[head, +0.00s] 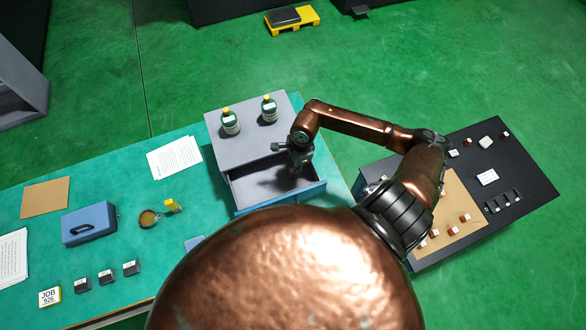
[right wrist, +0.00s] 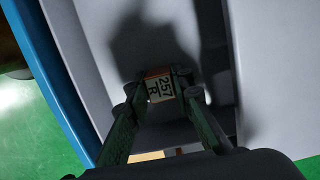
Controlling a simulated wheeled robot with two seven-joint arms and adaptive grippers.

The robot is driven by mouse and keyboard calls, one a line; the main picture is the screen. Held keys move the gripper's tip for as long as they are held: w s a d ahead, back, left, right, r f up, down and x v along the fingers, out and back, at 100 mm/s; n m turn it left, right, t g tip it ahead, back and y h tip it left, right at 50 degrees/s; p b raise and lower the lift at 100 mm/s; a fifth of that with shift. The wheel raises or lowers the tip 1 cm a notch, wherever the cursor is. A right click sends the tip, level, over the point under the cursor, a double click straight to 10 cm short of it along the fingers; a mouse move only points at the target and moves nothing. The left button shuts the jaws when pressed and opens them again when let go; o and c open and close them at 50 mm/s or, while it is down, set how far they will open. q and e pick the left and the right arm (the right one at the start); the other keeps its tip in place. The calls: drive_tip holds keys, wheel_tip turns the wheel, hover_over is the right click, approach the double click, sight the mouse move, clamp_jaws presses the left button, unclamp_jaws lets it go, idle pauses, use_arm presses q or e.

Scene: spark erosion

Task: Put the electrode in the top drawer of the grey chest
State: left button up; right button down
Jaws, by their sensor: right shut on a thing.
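My right gripper (head: 298,162) is over the open top drawer (head: 246,190) of the grey chest (head: 228,150). In the right wrist view my right gripper (right wrist: 160,90) is shut on the electrode (right wrist: 159,87), a small block with a white label reading "257 R" and a reddish-brown edge. The drawer's blue front (head: 300,198) is pulled out towards me. In the right wrist view the blue front (right wrist: 48,70) is at the left, with the grey interior below the electrode. I cannot tell whether the electrode touches the drawer floor. My left gripper is not in view.
Two green bottles (head: 230,122) (head: 269,109) stand on the chest. A blue box (head: 89,223), papers (head: 174,157) and small dark blocks (head: 106,277) are on the teal bench. A dark table (head: 520,185) at the right bears a tan board (head: 455,200) with several small pieces.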

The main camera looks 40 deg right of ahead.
drive_tip(key=shift+f, duration=0.15)
drive_tip(key=c, duration=1.7)
unclamp_jaws()
drive_tip(key=shift+r, duration=0.4)
drive_tip(key=shift+s+d+r+b, duration=0.1)
drive_tip(key=shift+d+r+b, duration=0.25)
drive_tip(key=shift+r, duration=1.55)
drive_tip(key=shift+s+d+r+b, duration=0.15)
drive_tip(key=shift+r+b, duration=0.25)
drive_tip(key=shift+r, duration=1.55)
drive_tip(key=shift+s+d+r+b, duration=0.1)
drive_tip(key=shift+d+r+b, duration=0.25)
drive_tip(key=shift+r, duration=1.55)
drive_tip(key=shift+w, duration=0.1)
